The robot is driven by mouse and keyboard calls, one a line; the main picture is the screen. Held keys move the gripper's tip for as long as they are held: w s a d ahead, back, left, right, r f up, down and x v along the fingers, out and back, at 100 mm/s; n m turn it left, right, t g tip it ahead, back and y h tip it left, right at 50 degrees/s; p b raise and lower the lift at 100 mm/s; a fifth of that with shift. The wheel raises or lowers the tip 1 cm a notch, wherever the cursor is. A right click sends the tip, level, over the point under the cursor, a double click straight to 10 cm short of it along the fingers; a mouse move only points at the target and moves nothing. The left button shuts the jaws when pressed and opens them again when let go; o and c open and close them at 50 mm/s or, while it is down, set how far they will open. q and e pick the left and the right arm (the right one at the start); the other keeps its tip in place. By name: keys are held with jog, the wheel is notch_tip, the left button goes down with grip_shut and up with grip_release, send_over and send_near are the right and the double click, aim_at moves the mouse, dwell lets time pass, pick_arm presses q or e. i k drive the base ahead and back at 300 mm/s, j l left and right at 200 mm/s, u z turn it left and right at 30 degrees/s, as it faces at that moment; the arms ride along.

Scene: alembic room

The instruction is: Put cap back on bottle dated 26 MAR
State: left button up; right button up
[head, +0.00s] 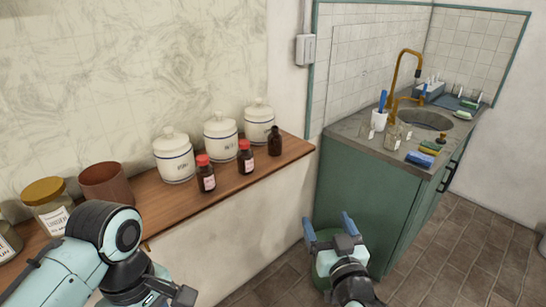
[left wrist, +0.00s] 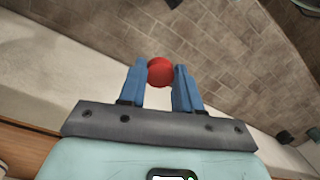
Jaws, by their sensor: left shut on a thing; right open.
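A small round red cap (left wrist: 160,71) is between the blue fingertips of my left gripper (left wrist: 160,80), which is shut on it. In the head view my left arm is at the lower left, and its fingertips are not seen. A dark brown bottle without a cap (head: 275,142) stands upright at the right end of the wooden shelf. Two brown bottles with red caps and pale labels, one nearer (head: 206,178) and one farther (head: 246,160), stand left of it. Label dates are too small to read. My right gripper (head: 329,227) is open and empty, below and right of the shelf.
The wooden shelf (head: 220,193) also holds several white lidded jars (head: 174,160), a brown pot (head: 105,184) and a yellow-lidded jar (head: 48,205). A green sink cabinet (head: 355,195) stands right. A green bin (head: 322,262) is behind my right gripper.

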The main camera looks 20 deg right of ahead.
aim_at(275, 138)
jog(key=i, duration=0.9)
